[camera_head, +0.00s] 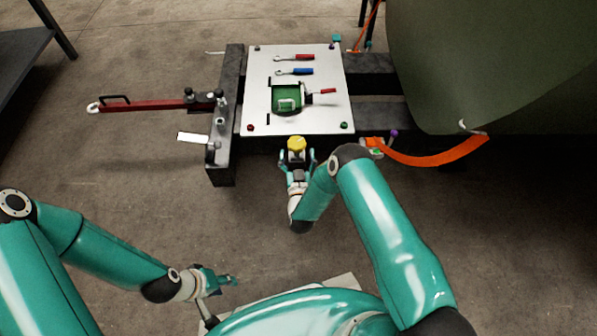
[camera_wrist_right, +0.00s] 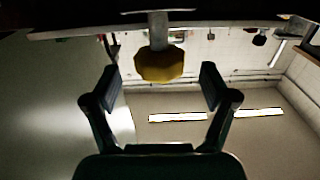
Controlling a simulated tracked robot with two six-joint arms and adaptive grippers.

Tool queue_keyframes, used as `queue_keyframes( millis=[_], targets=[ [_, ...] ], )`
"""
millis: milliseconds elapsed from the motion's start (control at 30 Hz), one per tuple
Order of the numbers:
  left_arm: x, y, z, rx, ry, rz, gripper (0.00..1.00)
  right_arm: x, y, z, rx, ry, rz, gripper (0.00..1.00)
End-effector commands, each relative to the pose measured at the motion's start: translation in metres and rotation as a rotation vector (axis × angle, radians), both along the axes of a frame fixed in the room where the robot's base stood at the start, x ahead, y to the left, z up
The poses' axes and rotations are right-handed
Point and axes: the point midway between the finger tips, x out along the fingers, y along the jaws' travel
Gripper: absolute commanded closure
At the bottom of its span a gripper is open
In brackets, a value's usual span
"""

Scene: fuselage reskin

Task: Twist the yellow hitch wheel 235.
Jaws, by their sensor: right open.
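The yellow hitch wheel (camera_head: 296,143) sits at the front edge of the white plate in the head view. In the right wrist view the yellow wheel (camera_wrist_right: 160,64) hangs from a pale shaft, between and just beyond the two fingertips. My right gripper (camera_head: 297,158) is open, with a finger on either side below the wheel; its open fingers also show in the right wrist view (camera_wrist_right: 160,88). No contact with the wheel is visible. My left gripper (camera_head: 226,281) is low at the left, away from the wheel; its finger gap is too small to judge.
The white plate (camera_head: 262,100) carries a red-handled tool (camera_head: 304,57), a blue-handled tool (camera_head: 302,71) and a green tray (camera_head: 287,109). A red bar (camera_head: 145,104) extends left from the dark frame (camera_head: 222,177). An orange strap (camera_head: 430,158) hangs near the olive panel (camera_head: 500,60) at right.

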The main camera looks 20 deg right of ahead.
Motion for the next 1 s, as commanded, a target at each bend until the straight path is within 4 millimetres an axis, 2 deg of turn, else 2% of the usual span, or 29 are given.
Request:
queue_keyframes(
  millis=[33,200,400,600,1000],
  targets=[
    [0.000,0.000,0.000,0.000,0.000,0.000,0.60,-0.012,0.004,-0.002,0.000,0.005,0.003,0.16],
    [0.000,0.000,0.000,0.000,0.000,0.000,0.60,-0.045,0.012,-0.002,0.000,0.005,0.002,0.16],
    [0.000,0.000,0.000,0.000,0.000,0.000,0.60,-0.070,0.019,-0.001,0.000,0.002,0.001,0.16],
    [0.000,0.000,0.000,0.000,0.000,0.000,0.60,-0.078,0.020,-0.001,0.000,0.000,0.000,0.16],
    [0.000,0.000,-0.001,0.000,0.000,0.000,0.60,-0.077,0.020,-0.001,0.000,0.000,0.000,0.16]
  ],
)
